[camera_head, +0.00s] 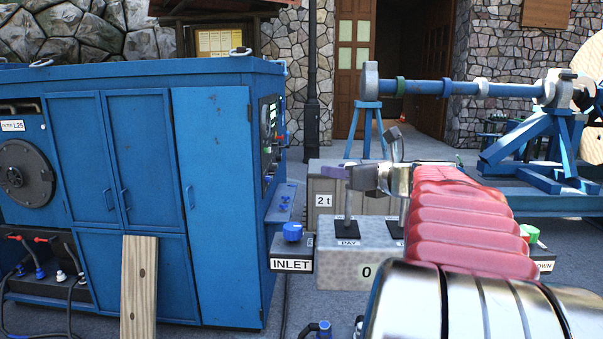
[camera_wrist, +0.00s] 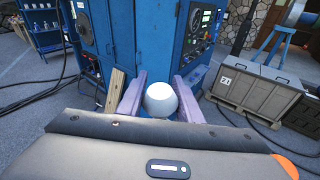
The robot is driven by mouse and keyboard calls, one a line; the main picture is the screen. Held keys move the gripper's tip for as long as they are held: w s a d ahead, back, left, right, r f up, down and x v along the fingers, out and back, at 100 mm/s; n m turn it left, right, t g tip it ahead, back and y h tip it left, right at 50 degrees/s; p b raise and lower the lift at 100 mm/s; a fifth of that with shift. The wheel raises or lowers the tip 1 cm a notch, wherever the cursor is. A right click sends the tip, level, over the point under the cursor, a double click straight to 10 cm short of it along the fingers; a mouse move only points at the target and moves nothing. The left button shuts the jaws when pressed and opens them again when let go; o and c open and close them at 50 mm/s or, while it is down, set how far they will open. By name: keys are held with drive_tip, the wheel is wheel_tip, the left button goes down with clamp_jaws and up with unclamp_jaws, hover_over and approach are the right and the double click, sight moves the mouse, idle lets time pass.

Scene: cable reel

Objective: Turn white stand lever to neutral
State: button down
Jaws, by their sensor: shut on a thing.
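The pale speckled stand (camera_head: 335,268) is in the middle of the head view, with a "0" on its front. A thin lever (camera_head: 347,206) rises nearly upright from its black "PAY" plate. My gripper (camera_head: 350,172), with purple fingers, is at the top of this lever. In the wrist view a round white knob (camera_wrist: 161,99) sits between the two fingers of my gripper (camera_wrist: 159,97), which is shut on it. A second black plate lies further right on the stand, partly hidden by my arm. Its label and the stand's right side are mostly covered.
The "INLET" box with a blue knob (camera_head: 292,232) stands just left of the stand. A large blue cabinet (camera_head: 215,200) fills the left. A blue reel frame (camera_head: 535,140) stands at right.

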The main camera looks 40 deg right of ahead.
drive_tip(key=shift+w+d+f, duration=0.5)
drive_tip(key=shift+w+d, duration=0.2)
drive_tip(key=shift+w, duration=0.05)
drive_tip(key=c, duration=1.5)
unclamp_jaws()
drive_tip(key=shift+c, duration=0.2)
drive_tip(key=shift+o, duration=1.3)
drive_tip(key=shift+r, duration=0.1)
drive_tip(key=shift+r, duration=0.1)
